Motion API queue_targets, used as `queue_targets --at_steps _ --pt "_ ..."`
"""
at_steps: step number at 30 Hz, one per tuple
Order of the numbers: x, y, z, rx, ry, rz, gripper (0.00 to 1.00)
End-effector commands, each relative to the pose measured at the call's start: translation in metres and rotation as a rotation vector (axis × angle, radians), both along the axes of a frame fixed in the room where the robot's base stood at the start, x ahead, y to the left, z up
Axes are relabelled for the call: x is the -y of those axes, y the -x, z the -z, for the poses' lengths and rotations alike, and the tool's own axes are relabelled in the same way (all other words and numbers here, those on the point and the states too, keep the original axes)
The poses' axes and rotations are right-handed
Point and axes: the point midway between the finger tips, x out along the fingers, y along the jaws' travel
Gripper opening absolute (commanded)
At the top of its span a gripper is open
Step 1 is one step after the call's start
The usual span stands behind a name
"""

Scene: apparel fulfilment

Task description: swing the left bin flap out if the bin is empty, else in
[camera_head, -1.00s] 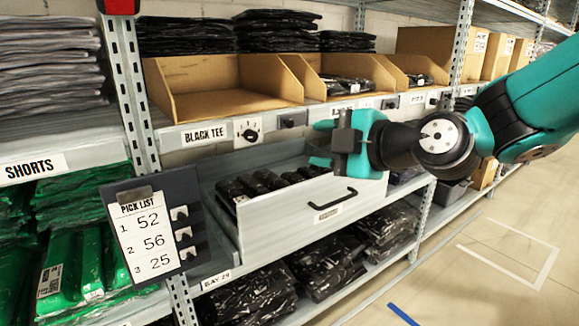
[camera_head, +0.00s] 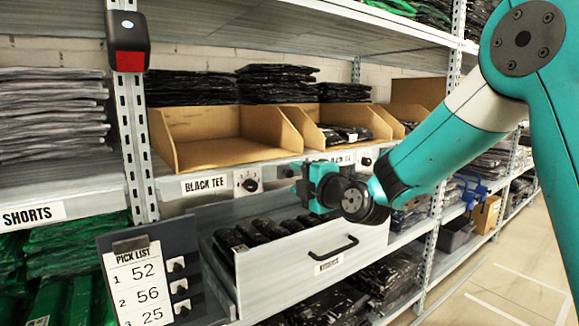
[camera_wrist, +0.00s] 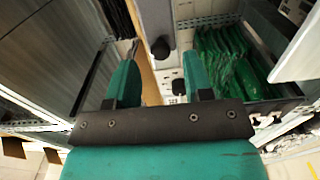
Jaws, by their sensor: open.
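The left cardboard bin (camera_head: 228,150) sits on the shelf above the BLACK TEE label (camera_head: 204,184). Its visible inside is bare. I cannot make out for sure which part is its flap. My gripper (camera_head: 298,180) is in front of the shelf edge, below and right of this bin and above the open drawer. In the wrist view my gripper (camera_wrist: 160,78) has its two green fingers spread with nothing between them. A dial with a black knob (camera_head: 250,184) sits right of the label, left of my gripper. A black knob also shows just beyond the fingers in the wrist view (camera_wrist: 178,87).
The open drawer (camera_head: 300,262) holds several black packs and juts out below my gripper. A second cardboard bin (camera_head: 318,116) holds dark packs. A pick list board (camera_head: 143,280) hangs at the left. An upright post (camera_head: 140,150) carries a red-and-black device (camera_head: 128,45).

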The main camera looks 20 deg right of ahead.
Motion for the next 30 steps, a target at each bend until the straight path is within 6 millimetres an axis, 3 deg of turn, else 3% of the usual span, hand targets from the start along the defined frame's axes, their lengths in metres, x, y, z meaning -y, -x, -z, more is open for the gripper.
queue_targets --at_steps 7,19,25,30 --pt "-0.011 -0.033 0.000 -0.001 0.001 -0.001 0.47" --pt "-0.013 -0.040 0.001 -0.001 -0.001 0.000 0.47" --pt "-0.013 -0.040 0.000 -0.001 -0.001 0.000 0.01" --pt "-0.015 -0.039 0.001 0.000 -0.001 -0.007 0.00"
